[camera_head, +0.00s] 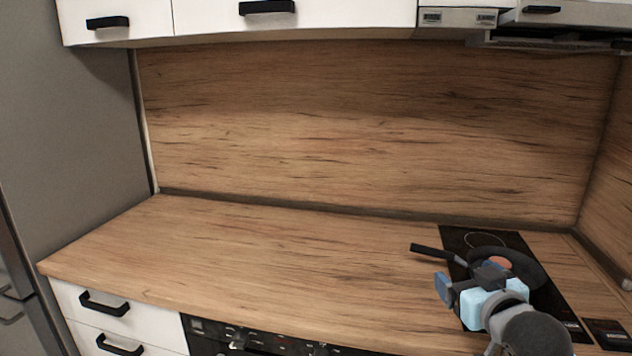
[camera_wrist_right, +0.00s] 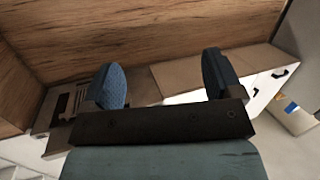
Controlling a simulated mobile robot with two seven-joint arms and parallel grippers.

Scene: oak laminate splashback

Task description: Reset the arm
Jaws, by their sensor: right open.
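My right arm comes in at the lower right of the head view, over the cooktop. Its gripper (camera_head: 462,281) shows blue finger pads and a light-blue body, above the near side of a dark frying pan (camera_head: 530,267). In the right wrist view the two blue fingers of the right gripper (camera_wrist_right: 163,82) stand wide apart with nothing between them. My left gripper is in neither view.
The pan sits on a black cooktop (camera_head: 456,238), its handle pointing left. A round orange-brown item (camera_head: 500,262) shows in it, partly hidden by my gripper. The wooden countertop (camera_head: 270,250) to the left is clear. White cabinets (camera_head: 330,15) and a hood (camera_head: 560,35) hang above.

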